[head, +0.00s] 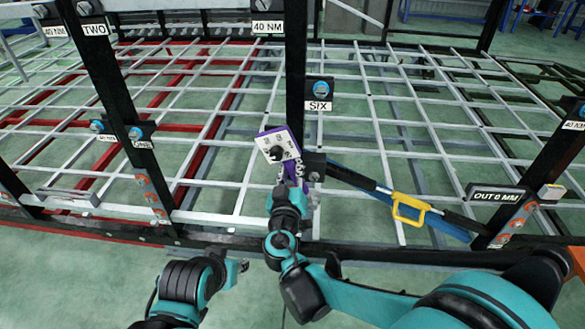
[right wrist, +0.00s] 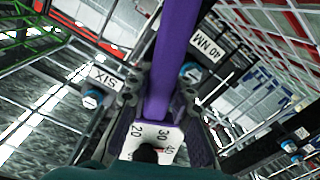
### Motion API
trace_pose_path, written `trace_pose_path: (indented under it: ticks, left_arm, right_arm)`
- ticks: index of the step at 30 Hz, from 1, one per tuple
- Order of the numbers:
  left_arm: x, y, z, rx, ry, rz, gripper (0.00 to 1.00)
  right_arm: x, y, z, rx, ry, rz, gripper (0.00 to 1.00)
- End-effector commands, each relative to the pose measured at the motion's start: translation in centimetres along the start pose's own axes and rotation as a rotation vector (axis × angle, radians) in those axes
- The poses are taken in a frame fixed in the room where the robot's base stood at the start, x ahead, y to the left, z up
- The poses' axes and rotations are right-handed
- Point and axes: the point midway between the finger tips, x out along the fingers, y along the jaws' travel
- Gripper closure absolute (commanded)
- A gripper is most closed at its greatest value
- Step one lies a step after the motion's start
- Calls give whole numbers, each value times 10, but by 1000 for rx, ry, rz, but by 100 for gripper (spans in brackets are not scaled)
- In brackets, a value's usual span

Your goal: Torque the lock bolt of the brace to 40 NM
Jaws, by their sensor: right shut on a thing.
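A purple torque wrench (head: 265,133) with a white dial is held upright in front of the black post marked SIX. In the right wrist view its purple shaft (right wrist: 175,55) runs up between the fingers, and its dial (right wrist: 150,138) shows 20, 30 and 40; I cannot tell the setting. My right gripper (head: 290,183) is shut on the wrench. The blue and black brace (head: 360,180) with a yellow handle (head: 410,209) slopes down rightward from that post. A dark block (head: 313,168) sits at its upper end, beside the wrench. My left gripper (head: 240,266) is low at centre-left, its jaws unclear.
A blue bolt (head: 320,88) sits above the SIX label (head: 317,106). A 40 NM label (head: 267,27) is higher up. An OUT 0 MM display (head: 495,195) is at right. Black posts and a grey grid fill the frame; a dark rail (head: 385,252) crosses the front.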

Motion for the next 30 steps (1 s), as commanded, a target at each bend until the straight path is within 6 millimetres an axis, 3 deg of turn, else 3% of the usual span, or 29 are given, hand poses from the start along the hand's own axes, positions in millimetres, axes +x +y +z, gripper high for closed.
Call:
trace_pose_path:
  ticks: [11, 30]
  left_arm:
    - [0, 0, 0, 0, 0, 0, 64]
    - [4, 0, 3, 0, 0, 0, 64]
  right_arm:
    - [0, 1, -1, -3, 0, -9, 100]
    - [55, 1, 0, -3, -1, -9, 100]
